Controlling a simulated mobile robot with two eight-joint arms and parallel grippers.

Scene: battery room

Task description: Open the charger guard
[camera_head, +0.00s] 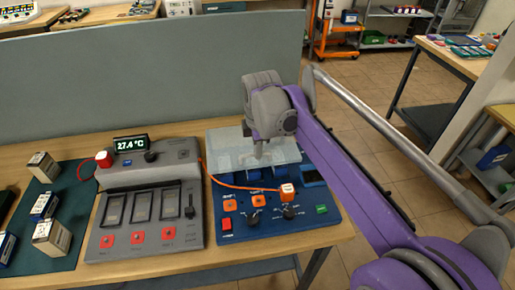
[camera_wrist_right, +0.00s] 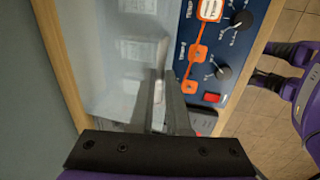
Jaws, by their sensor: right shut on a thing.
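The charger guard (camera_head: 285,152) is a clear, pale cover over the rear part of the blue charger (camera_head: 270,226) in the head view. In the right wrist view the guard (camera_wrist_right: 100,60) is a hazy sheet left of the charger panel (camera_wrist_right: 231,45). My right gripper (camera_head: 260,150) reaches down onto the guard, its fingers shut on a part of it. I cannot tell exactly how far the guard is tilted. My left gripper is out of view.
A grey charger unit (camera_head: 148,222) with three slots stands left of the blue one. A dark green mat (camera_head: 65,262) holds several batteries. An orange cable (camera_head: 235,184) crosses the blue charger. A grey partition (camera_head: 130,85) stands behind the bench.

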